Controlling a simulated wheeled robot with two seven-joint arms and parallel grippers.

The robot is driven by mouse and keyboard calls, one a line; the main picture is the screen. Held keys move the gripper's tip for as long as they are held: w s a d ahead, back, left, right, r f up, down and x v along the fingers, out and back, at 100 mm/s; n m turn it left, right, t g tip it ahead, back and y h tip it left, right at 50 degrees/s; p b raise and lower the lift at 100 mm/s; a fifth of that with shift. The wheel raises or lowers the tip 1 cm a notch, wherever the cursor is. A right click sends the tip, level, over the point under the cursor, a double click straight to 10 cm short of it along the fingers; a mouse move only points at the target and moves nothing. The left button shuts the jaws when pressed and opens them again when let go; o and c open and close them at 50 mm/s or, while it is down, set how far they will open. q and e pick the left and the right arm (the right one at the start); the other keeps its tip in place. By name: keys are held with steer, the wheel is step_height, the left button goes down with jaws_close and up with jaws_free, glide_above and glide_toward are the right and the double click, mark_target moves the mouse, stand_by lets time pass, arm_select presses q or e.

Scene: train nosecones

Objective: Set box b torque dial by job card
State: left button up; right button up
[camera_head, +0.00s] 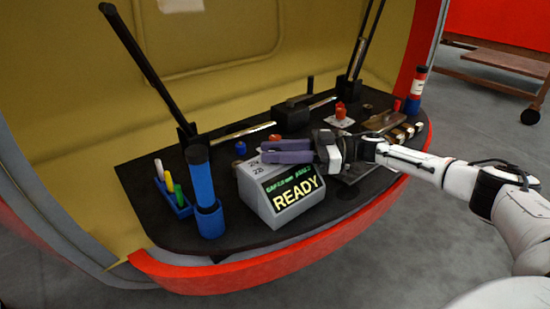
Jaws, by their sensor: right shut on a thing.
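A grey box (282,208) with a sloped screen stands at the front middle of the black shelf. Its screen shows "READY" in large yellow letters under a small green line I cannot read surely. Numbers that look like 29 and 28 show on its top left. My right gripper (264,151) comes in from the right, its purple fingers pointing left over the box's top. It is shut on what appears to be the torque dial there, which the fingers mostly hide. I cannot make out a job card or the dial's setting. My left gripper is out of view.
A blue cylinder (200,183) stands upright left of the box, beside a blue holder (175,203) with coloured pens. Red knobbed parts (340,112) and a red, white and blue bottle (416,88) are at the right. Black bars (147,72) rise behind. The shelf has a red rim.

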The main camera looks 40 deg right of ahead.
stand_by(0.4)
steer(key=o, duration=1.1)
steer(key=shift+c, duration=0.2)
steer(key=v, duration=1)
steer(key=shift+d, duration=0.15)
